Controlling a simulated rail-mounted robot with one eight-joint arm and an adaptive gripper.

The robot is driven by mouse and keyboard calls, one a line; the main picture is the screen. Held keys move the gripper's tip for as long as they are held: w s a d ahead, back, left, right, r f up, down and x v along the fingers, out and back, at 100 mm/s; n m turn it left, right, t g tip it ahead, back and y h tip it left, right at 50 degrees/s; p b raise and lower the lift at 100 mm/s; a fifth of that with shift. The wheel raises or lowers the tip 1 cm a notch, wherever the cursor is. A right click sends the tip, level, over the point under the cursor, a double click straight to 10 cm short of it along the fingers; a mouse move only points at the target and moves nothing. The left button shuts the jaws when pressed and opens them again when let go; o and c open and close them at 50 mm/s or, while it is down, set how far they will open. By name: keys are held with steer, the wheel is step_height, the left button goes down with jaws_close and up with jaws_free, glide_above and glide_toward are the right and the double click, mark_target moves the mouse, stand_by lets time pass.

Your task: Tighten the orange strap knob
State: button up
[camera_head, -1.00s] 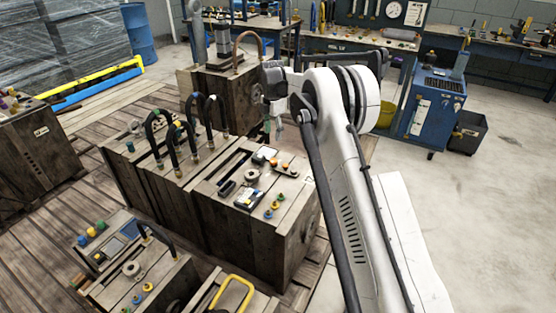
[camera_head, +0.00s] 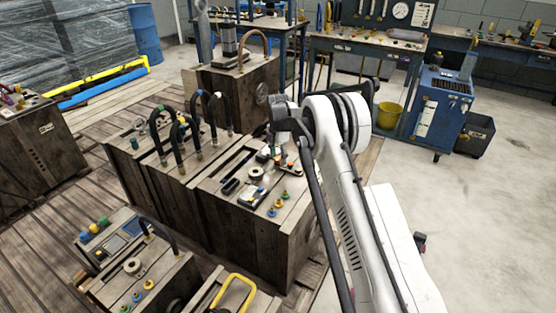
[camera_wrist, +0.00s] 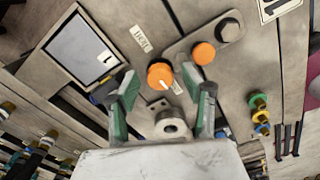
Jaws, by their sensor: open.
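In the wrist view, an orange knob (camera_wrist: 160,75) with a white pointer mark sits on the crate top beside a small printed label. A second orange knob (camera_wrist: 204,53) sits on a grey strap-like plate (camera_wrist: 183,50), next to a dark round knob (camera_wrist: 229,28). I cannot tell for certain which is the strap knob. My gripper (camera_wrist: 159,73) is open, its green-padded fingers on either side of the marked knob; contact is not clear. In the head view, my gripper (camera_head: 277,154) is low over the right end of the wooden crate (camera_head: 270,243), partly hiding the orange knobs.
A metal ring fitting (camera_wrist: 170,124) lies close below the fingers. A screen panel (camera_wrist: 82,47) is at upper left; green, yellow and blue knobs (camera_wrist: 260,108) are at right. Open floor lies right.

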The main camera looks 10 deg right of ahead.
steer(key=shift+f, duration=0.25)
jaws_close()
